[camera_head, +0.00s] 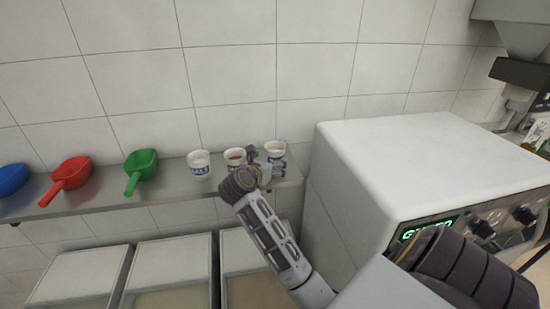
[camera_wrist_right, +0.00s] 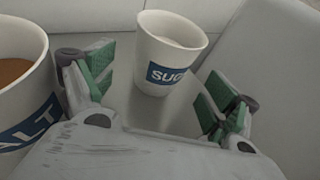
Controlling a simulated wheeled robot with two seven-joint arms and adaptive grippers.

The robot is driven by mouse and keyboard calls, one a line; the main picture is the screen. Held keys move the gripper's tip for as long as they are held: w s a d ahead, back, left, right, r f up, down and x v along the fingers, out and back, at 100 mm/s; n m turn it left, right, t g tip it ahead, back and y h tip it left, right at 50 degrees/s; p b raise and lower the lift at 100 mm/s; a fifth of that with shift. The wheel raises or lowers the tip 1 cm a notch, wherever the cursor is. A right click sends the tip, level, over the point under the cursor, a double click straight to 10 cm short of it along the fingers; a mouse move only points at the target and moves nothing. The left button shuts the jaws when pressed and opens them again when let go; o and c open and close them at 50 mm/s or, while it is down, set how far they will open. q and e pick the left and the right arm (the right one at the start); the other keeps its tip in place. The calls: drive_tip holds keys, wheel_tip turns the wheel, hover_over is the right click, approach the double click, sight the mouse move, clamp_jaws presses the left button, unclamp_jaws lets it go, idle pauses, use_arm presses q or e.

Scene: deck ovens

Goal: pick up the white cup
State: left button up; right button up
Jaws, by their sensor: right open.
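The white cup (camera_head: 275,149) stands at the right end of the steel shelf. In the right wrist view the same cup (camera_wrist_right: 168,58) has a blue label reading "SUG" and pale contents. My right gripper (camera_head: 262,165) reaches it from the front, its fingers partly hiding it. In the wrist view the gripper (camera_wrist_right: 155,80) is open, with green-padded fingers on either side of the cup and a visible gap to it. A second white cup with brown contents (camera_head: 235,157) stands just left; it shows close to the left finger in the wrist view (camera_wrist_right: 22,85). My left gripper is out of view.
A third white cup (camera_head: 199,164) stands farther left on the shelf (camera_head: 100,199), then green (camera_head: 140,168), red (camera_head: 68,178) and blue (camera_head: 12,178) scoops. A white machine (camera_head: 420,160) stands close on the right. A tiled wall is behind; open bins are below.

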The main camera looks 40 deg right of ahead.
sight(275, 158)
drive_tip(key=shift+p+x, duration=0.6)
drive_tip(key=shift+x, duration=2)
drive_tip(key=c, duration=1.2)
